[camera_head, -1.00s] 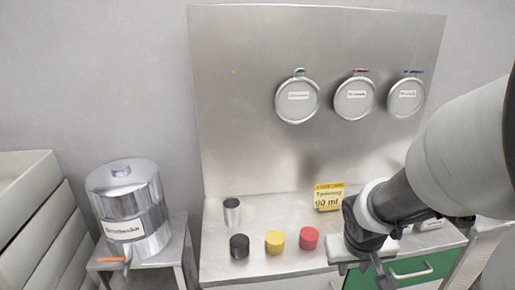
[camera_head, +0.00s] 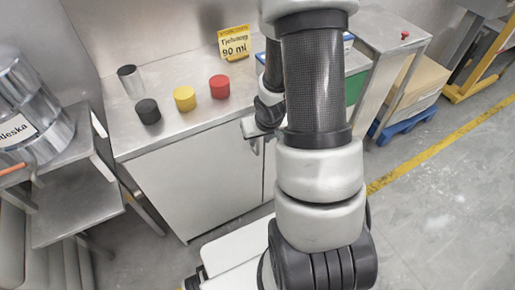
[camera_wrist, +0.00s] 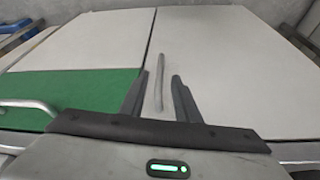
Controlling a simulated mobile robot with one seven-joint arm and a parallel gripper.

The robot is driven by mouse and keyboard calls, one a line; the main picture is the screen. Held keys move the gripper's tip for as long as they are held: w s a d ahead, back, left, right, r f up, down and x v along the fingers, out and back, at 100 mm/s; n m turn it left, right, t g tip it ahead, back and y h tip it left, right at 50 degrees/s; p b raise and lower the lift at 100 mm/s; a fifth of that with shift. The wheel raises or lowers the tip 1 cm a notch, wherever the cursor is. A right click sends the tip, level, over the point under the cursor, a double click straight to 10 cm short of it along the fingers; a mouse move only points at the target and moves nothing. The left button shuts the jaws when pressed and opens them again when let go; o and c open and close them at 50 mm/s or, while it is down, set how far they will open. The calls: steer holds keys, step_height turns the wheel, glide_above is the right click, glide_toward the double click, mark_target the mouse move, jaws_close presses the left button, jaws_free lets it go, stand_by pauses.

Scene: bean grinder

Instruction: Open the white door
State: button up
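The white door (camera_head: 205,180) is the left front panel of the metal cabinet and looks shut in the head view. In the wrist view a white panel (camera_wrist: 225,70) fills the right side, with a slim upright bar handle (camera_wrist: 160,75) beside the seam. My gripper (camera_wrist: 160,98) is open, one dark finger on each side of the handle. I cannot tell whether the fingers touch it.
A green drawer front (camera_wrist: 85,95) with a metal handle (camera_wrist: 25,105) is beside the white panels. Black (camera_head: 148,111), yellow (camera_head: 185,98) and red (camera_head: 219,86) cylinders, a metal cup (camera_head: 130,80) and a yellow sign (camera_head: 234,43) stand on top. A side table (camera_head: 75,200) stands left.

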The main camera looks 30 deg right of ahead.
mark_target(259, 143)
steer(key=b+x, duration=0.1)
steer(key=x, duration=0.6)
steer(key=shift+b, duration=0.3)
jaws_close()
